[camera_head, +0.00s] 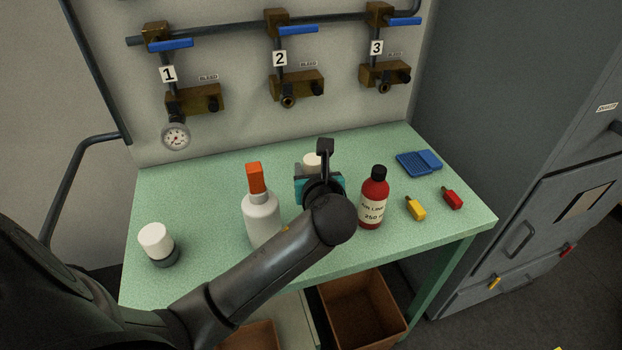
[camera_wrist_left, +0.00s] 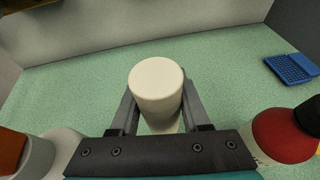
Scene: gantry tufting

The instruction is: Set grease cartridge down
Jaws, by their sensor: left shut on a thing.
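The grease cartridge, a cream cylinder (camera_head: 312,160), stands upright at the middle of the green bench, mostly hidden behind my left gripper and arm. In the left wrist view the cartridge (camera_wrist_left: 157,88) sits between the two fingers. My left gripper (camera_head: 311,172) is shut on it; its fingers also show in the left wrist view (camera_wrist_left: 157,112). I cannot tell whether the cartridge's base touches the bench. My right gripper is not in view.
On the green bench (camera_head: 205,195), a white bottle with an orange cap (camera_head: 262,218) stands left of the gripper and a red bottle (camera_head: 373,200) right. Valves hang behind.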

